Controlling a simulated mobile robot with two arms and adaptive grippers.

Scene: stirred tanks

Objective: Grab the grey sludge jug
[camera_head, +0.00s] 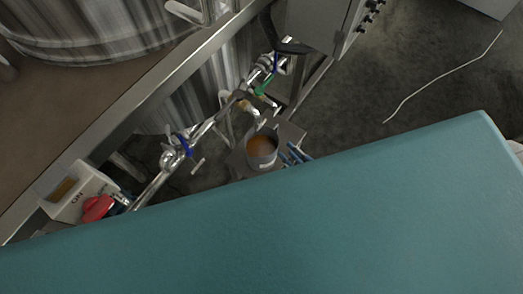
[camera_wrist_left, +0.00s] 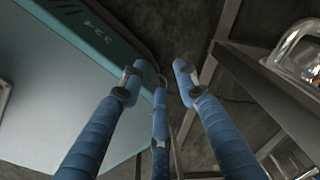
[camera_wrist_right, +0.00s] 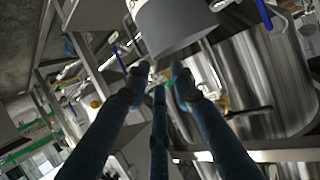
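The grey sludge jug (camera_head: 262,146) is upright in the head view, with brown-orange contents, on a small metal shelf under the tank piping. My right gripper (camera_head: 294,155) shows there as blue fingertips just right of the jug. The teal body panel hides the rest of it. In the right wrist view the jug's grey wall (camera_wrist_right: 178,26) is at the top, just beyond my right gripper's spread fingers (camera_wrist_right: 160,75). Nothing is between them. My left gripper's fingers (camera_wrist_left: 160,72) are spread and empty in the left wrist view; that gripper is not in the head view.
A pipe with blue-handled and green-handled valves (camera_head: 184,145) runs behind and left of the jug. A grey switch box with a red knob (camera_head: 97,208) is at left. A metal tank (camera_head: 100,30) stands at the back. A control cabinet (camera_head: 318,22) is at top. Floor at right is mostly clear.

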